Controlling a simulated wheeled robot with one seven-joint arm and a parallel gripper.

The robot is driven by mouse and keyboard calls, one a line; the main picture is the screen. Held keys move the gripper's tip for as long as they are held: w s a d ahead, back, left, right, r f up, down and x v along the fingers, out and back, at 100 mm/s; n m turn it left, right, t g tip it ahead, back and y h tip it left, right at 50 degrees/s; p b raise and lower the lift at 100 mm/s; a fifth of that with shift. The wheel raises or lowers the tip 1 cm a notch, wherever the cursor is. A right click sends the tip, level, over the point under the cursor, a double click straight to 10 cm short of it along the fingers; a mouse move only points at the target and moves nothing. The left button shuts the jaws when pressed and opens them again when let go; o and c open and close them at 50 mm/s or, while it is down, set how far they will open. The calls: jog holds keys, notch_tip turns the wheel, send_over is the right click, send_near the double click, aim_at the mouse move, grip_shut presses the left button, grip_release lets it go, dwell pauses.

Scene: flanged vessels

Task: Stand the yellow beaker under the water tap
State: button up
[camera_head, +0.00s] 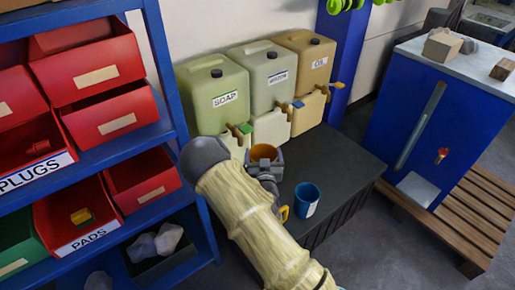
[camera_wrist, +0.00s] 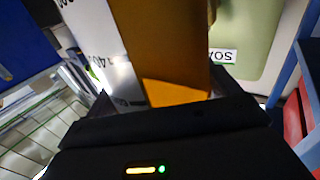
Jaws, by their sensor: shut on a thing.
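The yellow beaker (camera_head: 264,152) is in my gripper (camera_head: 266,166), in front of the jugs and left of the blue tap. In the wrist view the yellow beaker (camera_wrist: 172,50) fills the space beyond the jaws, with a white printed strip on its side. My gripper is shut on it, and its fingers are largely hidden. The water jug (camera_head: 272,82) is the middle one of three, and its blue tap (camera_head: 298,104) points towards the front. I cannot tell whether the beaker's base touches the dark bench (camera_head: 335,160).
The soap jug (camera_head: 213,95) with a green tap (camera_head: 245,128) stands left, the oil jug (camera_head: 308,60) with an orange tap (camera_head: 337,85) right. A shelf with red bins (camera_head: 92,70) borders the left. The bench's right part is clear.

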jog(key=s+d+r+p, duration=0.5)
jog(key=d+r+p, duration=0.4)
jog(key=p, duration=1.5)
notch_tip(320, 180, up, 4)
jog(key=shift+d+r, duration=0.15)
jog(key=shift+d, duration=0.15)
